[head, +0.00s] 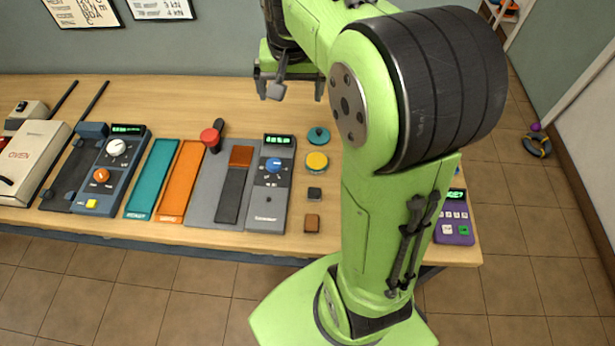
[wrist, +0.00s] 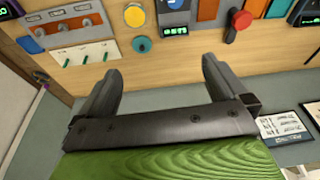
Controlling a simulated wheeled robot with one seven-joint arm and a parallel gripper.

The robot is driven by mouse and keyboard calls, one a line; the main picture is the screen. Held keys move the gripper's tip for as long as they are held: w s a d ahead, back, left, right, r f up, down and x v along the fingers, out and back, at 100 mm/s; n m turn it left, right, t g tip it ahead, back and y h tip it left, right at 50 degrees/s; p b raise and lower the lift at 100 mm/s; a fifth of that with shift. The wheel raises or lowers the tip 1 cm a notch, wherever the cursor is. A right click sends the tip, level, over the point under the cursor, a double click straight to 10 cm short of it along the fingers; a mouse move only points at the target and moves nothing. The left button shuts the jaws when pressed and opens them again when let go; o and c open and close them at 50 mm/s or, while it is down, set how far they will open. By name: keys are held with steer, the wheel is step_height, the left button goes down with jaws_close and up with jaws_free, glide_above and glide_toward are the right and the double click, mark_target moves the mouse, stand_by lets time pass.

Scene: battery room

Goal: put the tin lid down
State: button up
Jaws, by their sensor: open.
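A teal round piece with a small dark knob (head: 318,136), which looks like the tin lid, lies on the wooden table near its back edge. It also shows in the wrist view (wrist: 142,44). A yellow round piece (head: 317,162), perhaps the tin, lies just in front of it, a small gap apart; the wrist view shows it too (wrist: 135,16). My gripper (head: 290,88) is open and empty, raised near the wall behind the teal piece. In the wrist view its two fingers (wrist: 160,70) stand wide apart with nothing between them.
A grey meter with a blue dial (head: 273,180) stands left of the round pieces. A black block (head: 314,193) and a brown block (head: 312,222) lie in front. A switch panel with hooks (wrist: 72,38) shows in the wrist view. My arm hides the table's right part.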

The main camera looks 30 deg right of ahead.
steer(key=s+a+n+t, duration=0.1)
steer(key=s+a+n, duration=0.1)
steer(key=s, duration=0.4)
steer(key=s+a+n+t, duration=0.1)
steer(key=s+a+n, duration=0.1)
steer(key=s, duration=0.5)
steer(key=s+a+n+t+y, duration=0.1)
steer(key=s+a+n, duration=0.1)
steer(key=s+a, duration=0.2)
steer(key=s, duration=0.2)
steer(key=shift+s+a+f+n, duration=0.15)
steer(key=shift+s+a+n, duration=0.15)
steer(key=shift+s+a, duration=0.05)
